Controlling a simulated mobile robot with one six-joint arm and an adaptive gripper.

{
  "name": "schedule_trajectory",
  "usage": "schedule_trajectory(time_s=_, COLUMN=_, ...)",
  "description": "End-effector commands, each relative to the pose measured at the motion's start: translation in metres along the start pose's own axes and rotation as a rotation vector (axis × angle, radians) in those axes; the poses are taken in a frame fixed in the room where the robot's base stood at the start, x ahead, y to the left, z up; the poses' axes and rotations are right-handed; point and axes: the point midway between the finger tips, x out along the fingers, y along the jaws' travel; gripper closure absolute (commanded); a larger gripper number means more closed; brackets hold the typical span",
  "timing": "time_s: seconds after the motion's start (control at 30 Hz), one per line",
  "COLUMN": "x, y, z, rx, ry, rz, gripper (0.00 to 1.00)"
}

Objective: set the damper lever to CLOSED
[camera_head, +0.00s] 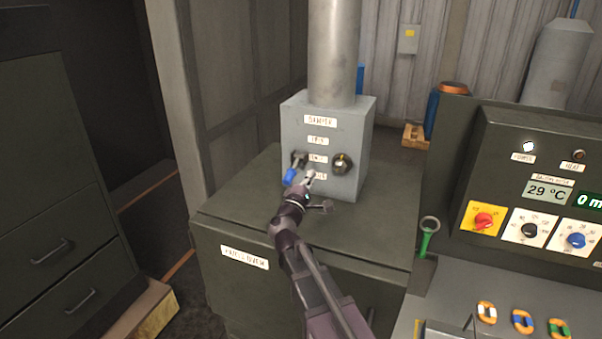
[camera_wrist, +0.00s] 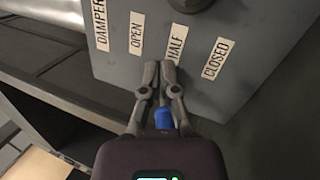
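The damper box (camera_head: 343,185) is a grey box with a thick pipe on top and labels reading DAMPER, OPEN, HALF and CLOSED. Its damper lever has a dark pivot (camera_head: 298,159) and a blue grip (camera_head: 290,175) tilted down and left, left of the lower labels. My gripper (camera_head: 311,174) is in front of the box, just right of the blue grip, by the HALF and CLOSED labels. Contact with the lever cannot be told.
A dark knob (camera_head: 342,163) sits on the box right of the lever. The box stands on a green cabinet (camera_head: 390,225). A control panel (camera_head: 490,135) with dials is at the right, and a drawer cabinet (camera_head: 50,215) at the left.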

Motion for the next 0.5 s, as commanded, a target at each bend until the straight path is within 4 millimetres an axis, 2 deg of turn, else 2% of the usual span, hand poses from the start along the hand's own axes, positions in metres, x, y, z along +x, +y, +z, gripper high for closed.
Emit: schedule_trajectory(time_s=0.5, x=-0.004, y=0.0, z=0.047, rx=0.871, ry=-0.057, rz=-0.059, gripper=1.0)
